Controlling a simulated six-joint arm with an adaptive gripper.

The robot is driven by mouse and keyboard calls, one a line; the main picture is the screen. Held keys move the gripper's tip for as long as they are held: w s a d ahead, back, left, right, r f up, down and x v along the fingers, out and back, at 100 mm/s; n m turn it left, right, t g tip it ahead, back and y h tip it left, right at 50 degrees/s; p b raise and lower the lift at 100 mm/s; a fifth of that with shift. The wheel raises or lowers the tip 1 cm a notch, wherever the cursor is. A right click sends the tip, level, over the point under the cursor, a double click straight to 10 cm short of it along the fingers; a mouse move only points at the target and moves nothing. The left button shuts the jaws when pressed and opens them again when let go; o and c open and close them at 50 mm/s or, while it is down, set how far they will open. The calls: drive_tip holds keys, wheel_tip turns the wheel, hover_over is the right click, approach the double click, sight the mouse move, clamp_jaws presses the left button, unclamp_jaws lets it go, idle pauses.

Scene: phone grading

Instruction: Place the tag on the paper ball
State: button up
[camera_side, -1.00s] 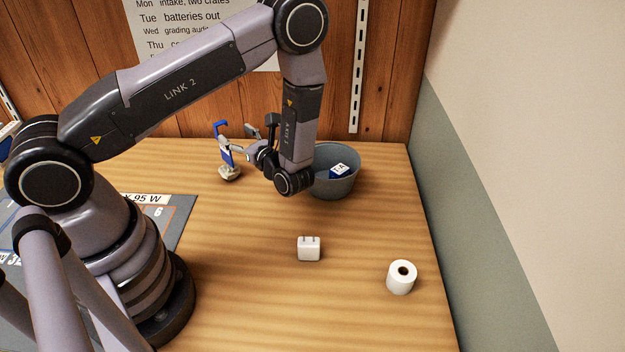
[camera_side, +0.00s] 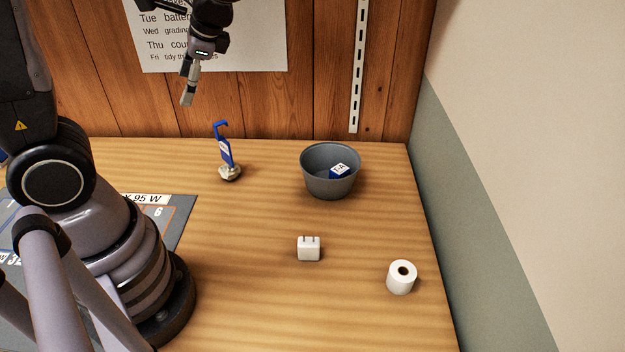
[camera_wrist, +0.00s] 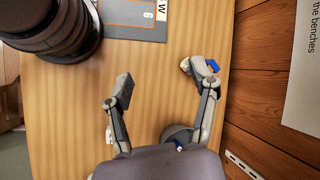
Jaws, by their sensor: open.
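The blue tag (camera_side: 225,149), with a hooked top and a pale label, stands nearly upright, leaning slightly, on the crumpled paper ball (camera_side: 230,173) at the back of the table. Part of the blue tag (camera_wrist: 212,66) and the pale ball (camera_wrist: 186,66) also show in the wrist view, partly behind one finger. My gripper (camera_side: 187,99) is raised above and left of the tag in the side view, apart from it. In the wrist view its fingers (camera_wrist: 168,88) are spread wide with nothing between them.
A grey bowl (camera_side: 314,184) holding a blue and white box (camera_side: 339,171) stands right of the tag. A white charger plug (camera_side: 308,249) and a white paper roll (camera_side: 401,278) lie nearer the front. A grey mat (camera_side: 181,215) lies at left.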

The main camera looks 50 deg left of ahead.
drive_tip(key=s+d+r+n+t+h, duration=0.4)
drive_tip(key=s+d+r+t+h, duration=0.1)
drive_tip(key=r+t, duration=0.3)
drive_tip(key=shift+s+d+n+h, duration=0.3)
drive_tip(key=shift+s+d+h, duration=0.15)
drive_tip(key=shift+s, duration=0.4)
